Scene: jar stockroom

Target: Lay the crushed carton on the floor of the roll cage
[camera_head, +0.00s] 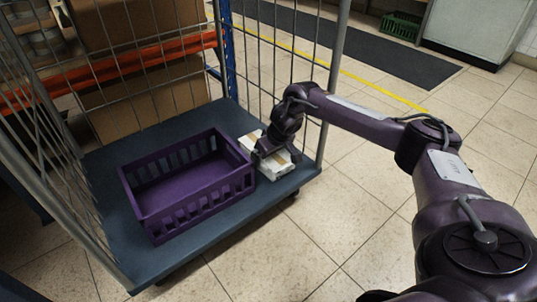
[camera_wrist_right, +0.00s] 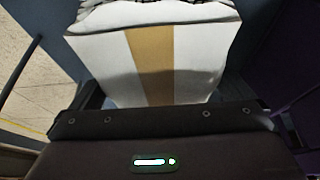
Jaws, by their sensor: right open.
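The crushed carton (camera_head: 276,166) is white with a tan tape stripe and lies on the dark floor of the roll cage (camera_head: 215,232), to the right of the purple crate. In the right wrist view the carton (camera_wrist_right: 195,60) fills the space in front of the jaws, its far edge crumpled. My right gripper (camera_head: 268,149) is open, reaching down over the carton. In the wrist view the fingers (camera_wrist_right: 160,98) show on either side of the carton's near end, partly hidden by the gripper body. My left gripper is out of view.
A purple slatted crate (camera_head: 150,217) stands empty on the cage floor, close to the carton. Wire mesh walls and grey posts (camera_head: 335,75) enclose the cage. Brown boxes (camera_head: 145,105) sit on a rack behind. Tiled floor lies open to the right.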

